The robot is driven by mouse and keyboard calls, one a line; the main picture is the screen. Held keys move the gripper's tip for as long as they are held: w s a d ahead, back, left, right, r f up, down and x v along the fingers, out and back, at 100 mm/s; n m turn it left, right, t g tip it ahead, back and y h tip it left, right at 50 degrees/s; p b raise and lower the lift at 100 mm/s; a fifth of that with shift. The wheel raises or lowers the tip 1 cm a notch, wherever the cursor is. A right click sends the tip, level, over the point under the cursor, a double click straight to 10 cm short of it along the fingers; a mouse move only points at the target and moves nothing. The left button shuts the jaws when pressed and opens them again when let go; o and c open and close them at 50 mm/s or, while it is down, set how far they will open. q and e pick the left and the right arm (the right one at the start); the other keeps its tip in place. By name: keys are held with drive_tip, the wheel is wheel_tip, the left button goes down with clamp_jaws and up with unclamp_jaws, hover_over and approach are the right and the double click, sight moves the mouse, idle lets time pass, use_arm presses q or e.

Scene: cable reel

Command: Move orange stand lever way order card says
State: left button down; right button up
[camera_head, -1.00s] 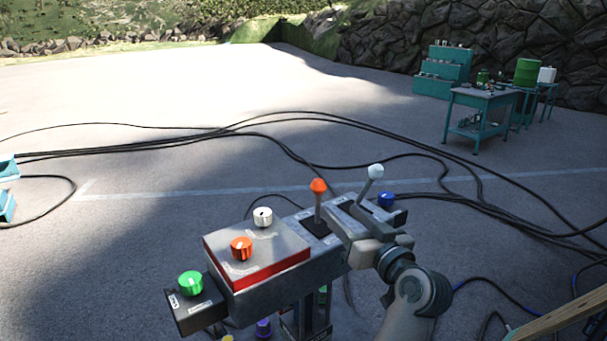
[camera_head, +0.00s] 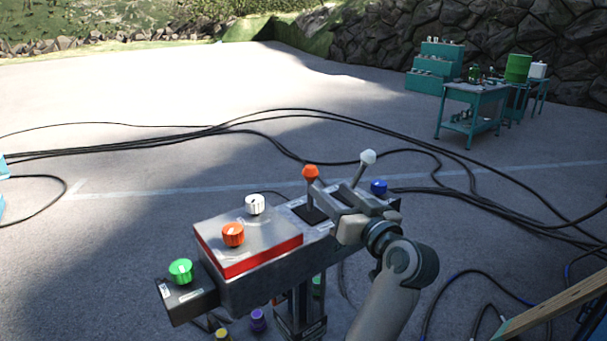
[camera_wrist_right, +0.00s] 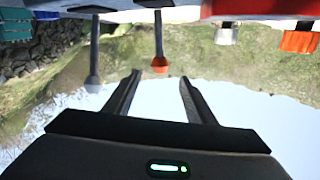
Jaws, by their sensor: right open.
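The orange lever (camera_head: 310,172) stands up from a dark slot on the grey control stand (camera_head: 262,283). It also shows in the wrist view (camera_wrist_right: 160,65), which looks upside down, with its knob in line with the gap between the fingers. My right gripper (camera_head: 328,189) is open and close beside the orange lever in the head view. Nothing is seen clamped in it. A white-knobbed lever (camera_head: 367,157) leans to the right beyond the gripper. My left gripper is not in view. I see no readable order card.
The stand also carries an orange knob (camera_head: 233,235), a white knob (camera_head: 255,205), a green knob (camera_head: 181,271) and a blue knob (camera_head: 378,187). Black cables (camera_head: 430,150) lie across the ground. A teal table (camera_head: 472,92) stands far right. Open pavement lies beyond.

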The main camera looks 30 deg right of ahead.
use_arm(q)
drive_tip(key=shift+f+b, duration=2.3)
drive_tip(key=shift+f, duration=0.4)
use_arm(e)
drive_tip(key=w+d, duration=0.1)
drive_tip(key=w, duration=1.4)
drive_tip(key=shift+w+d, duration=0.15)
drive_tip(key=shift+d, duration=0.25)
